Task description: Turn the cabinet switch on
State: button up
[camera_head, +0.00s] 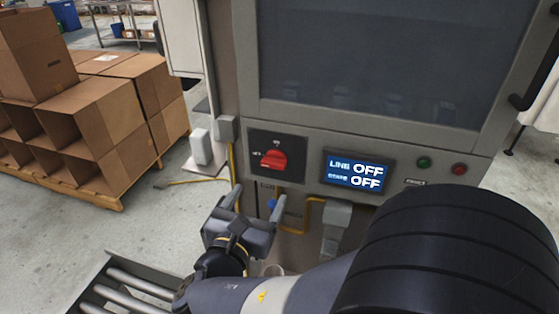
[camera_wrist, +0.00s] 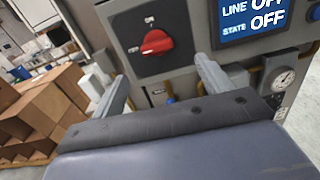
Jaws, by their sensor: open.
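The cabinet (camera_head: 310,141) stands in front of me. Its switch is a red rotary knob (camera_head: 273,159) on a dark square plate (camera_head: 292,139). In the wrist view the red knob (camera_wrist: 153,43) lies tilted across its plate, beyond the fingertips. The display (camera_head: 357,172) right of the knob reads LINE OFF and a second OFF; in the wrist view (camera_wrist: 250,18) that line reads STATE OFF. My gripper (camera_head: 257,198) is open and empty, below the knob and apart from it. In the wrist view its two fingers (camera_wrist: 160,78) point toward the panel, under the knob.
A green button (camera_head: 424,162) and a red button (camera_head: 459,169) sit right of the display. A gauge (camera_wrist: 283,80) and yellow piping are below the panel. Cardboard boxes (camera_head: 100,105) stand on a pallet at the left. A roller conveyor (camera_head: 112,285) is at the lower left.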

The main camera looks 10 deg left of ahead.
aim_at(272, 166)
jog(key=w, duration=0.5)
jog(key=w+p, duration=0.1)
jog(key=w, duration=0.4)
jog(key=shift+w+d+p, duration=0.2)
jog(key=shift+w+p, duration=0.1)
jog(key=shift+w, duration=0.05)
jog(key=c, duration=1)
